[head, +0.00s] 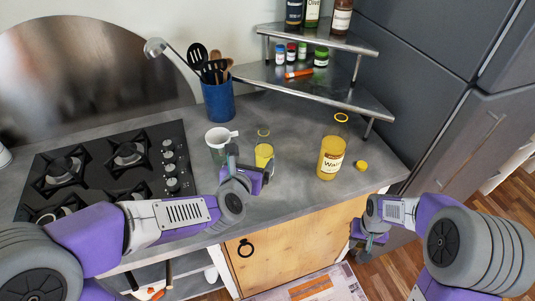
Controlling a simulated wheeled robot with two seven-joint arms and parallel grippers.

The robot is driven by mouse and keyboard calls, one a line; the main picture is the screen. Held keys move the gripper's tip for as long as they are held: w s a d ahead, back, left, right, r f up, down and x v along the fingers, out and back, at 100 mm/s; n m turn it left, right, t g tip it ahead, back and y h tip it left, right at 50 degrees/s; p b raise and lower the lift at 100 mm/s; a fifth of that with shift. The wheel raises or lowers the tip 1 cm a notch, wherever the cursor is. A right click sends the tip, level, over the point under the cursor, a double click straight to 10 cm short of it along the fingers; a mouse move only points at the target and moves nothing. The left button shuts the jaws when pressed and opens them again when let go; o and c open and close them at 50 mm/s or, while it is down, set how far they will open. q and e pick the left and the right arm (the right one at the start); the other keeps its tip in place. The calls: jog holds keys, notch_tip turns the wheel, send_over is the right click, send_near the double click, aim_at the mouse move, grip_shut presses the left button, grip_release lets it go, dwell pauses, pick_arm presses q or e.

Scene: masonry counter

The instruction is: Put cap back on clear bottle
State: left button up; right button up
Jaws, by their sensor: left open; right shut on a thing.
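A clear bottle with yellow contents and a white label (331,161) stands upright on the counter, its top open. A small yellow cap (361,165) lies on the counter just right of it. A smaller clear vessel with yellow contents (264,154) stands further left, also open at the top. My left gripper (251,165) is open at the front of this smaller vessel; I cannot tell if they touch. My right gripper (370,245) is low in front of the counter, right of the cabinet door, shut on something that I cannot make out.
A white cup (220,139) and a blue utensil holder (218,101) stand behind my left gripper. A gas hob (110,165) is at left. A metal corner shelf (300,85) with several small jars is at the back. The counter around the labelled bottle is mostly clear.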

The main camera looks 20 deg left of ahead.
aim_at(259, 153)
jog(key=shift+s+r, duration=0.1)
jog(key=shift+s, duration=0.15)
pick_arm(q)
jog(key=shift+x, duration=3.2)
pick_arm(e)
jog(key=shift+f, duration=0.3)
pick_arm(q)
jog(key=shift+w+d+f, duration=0.1)
jog(key=x, duration=0.4)
jog(key=shift+d+f, duration=0.15)
jog(key=shift+d, duration=0.2)
pick_arm(e)
jog(key=shift+w, duration=0.1)
pick_arm(q)
jog(key=shift+w+f, duration=0.15)
jog(key=shift+w, duration=0.25)
